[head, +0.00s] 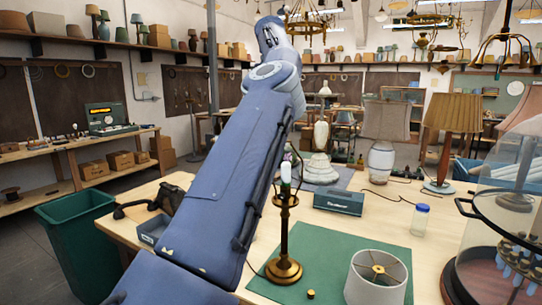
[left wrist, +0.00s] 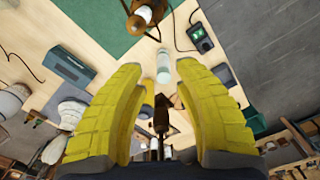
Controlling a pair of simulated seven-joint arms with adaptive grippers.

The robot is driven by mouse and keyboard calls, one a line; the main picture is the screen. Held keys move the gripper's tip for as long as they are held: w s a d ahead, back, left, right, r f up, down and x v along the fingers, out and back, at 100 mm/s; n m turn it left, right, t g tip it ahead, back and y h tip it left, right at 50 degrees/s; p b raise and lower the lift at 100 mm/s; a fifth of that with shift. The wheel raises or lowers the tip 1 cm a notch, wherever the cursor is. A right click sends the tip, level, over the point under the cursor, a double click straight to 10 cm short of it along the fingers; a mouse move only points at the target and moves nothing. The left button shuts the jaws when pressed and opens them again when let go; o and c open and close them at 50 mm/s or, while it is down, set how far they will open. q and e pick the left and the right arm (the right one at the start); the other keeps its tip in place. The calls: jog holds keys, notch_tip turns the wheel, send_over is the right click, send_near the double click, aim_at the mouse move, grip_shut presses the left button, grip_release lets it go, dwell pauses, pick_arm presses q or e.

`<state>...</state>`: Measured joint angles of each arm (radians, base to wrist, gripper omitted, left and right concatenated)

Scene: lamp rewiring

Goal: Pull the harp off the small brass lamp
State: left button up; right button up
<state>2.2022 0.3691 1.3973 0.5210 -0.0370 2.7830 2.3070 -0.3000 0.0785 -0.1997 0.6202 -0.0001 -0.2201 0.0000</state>
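The small brass lamp (head: 284,235) stands upright on the green mat (head: 325,250) in the head view, with a pale candle-like sleeve on top. Thin dark lines beside the sleeve may be the harp; my arm hides part of that area. In the left wrist view brass lamp parts (left wrist: 137,22) show at the top edge, beyond the fingertips. My left gripper (left wrist: 160,68) has its yellow fingers apart. A pale cylinder (left wrist: 162,66) shows between the tips; I cannot tell its depth. The head view does not show this gripper. My right gripper is not in view.
A white drum shade (head: 378,285) and a small brass piece (head: 310,294) lie on the mat. A blue-grey box (head: 338,202), a blue-lidded jar (head: 419,220) and a glass dome (head: 500,215) stand around it. A green bin (head: 78,240) is left of the table.

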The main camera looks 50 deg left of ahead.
pick_arm(q)
notch_tip(320, 180, down, 15)
jog(key=shift+f, duration=0.2)
dwell(0.6)
jog(key=shift+c, duration=0.3)
grip_shut()
jog(key=shift+o, duration=0.3)
grip_release()
jog(key=shift+r, duration=0.1)
notch_tip(320, 180, up, 17)
dwell(0.9)
jog(key=shift+r, duration=0.15)
